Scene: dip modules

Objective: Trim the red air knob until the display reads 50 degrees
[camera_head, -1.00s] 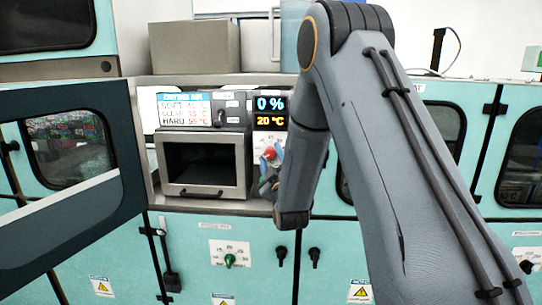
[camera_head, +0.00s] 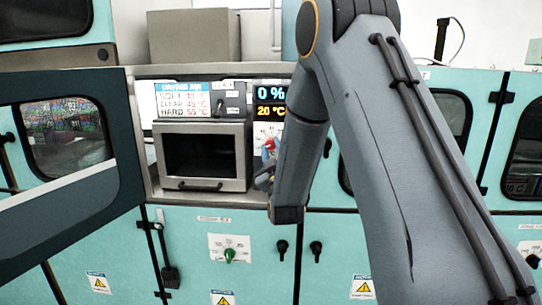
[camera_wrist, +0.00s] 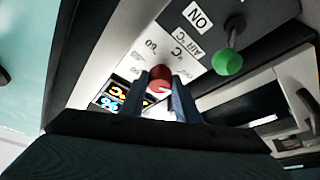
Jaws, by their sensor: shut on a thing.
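The red air knob (camera_wrist: 159,80) sits between the two blue fingers of my gripper (camera_wrist: 160,92) in the wrist view, and the fingers are shut on it. It stands on a white dial plate (camera_wrist: 168,48) with °C markings. In the head view the red knob (camera_head: 270,147) is partly hidden by my gripper (camera_head: 267,165) and arm. The display (camera_wrist: 112,96) also shows in the wrist view, tilted and partly cut off by a finger.
A green knob (camera_wrist: 229,62) by an ON label stands close beside the gripper. A drying card (camera_head: 183,101) lists SOFT, CLEAR and HARD temperatures. The small oven chamber (camera_head: 203,158) is left of the display. A large dark-framed door (camera_head: 125,175) stands open at the left.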

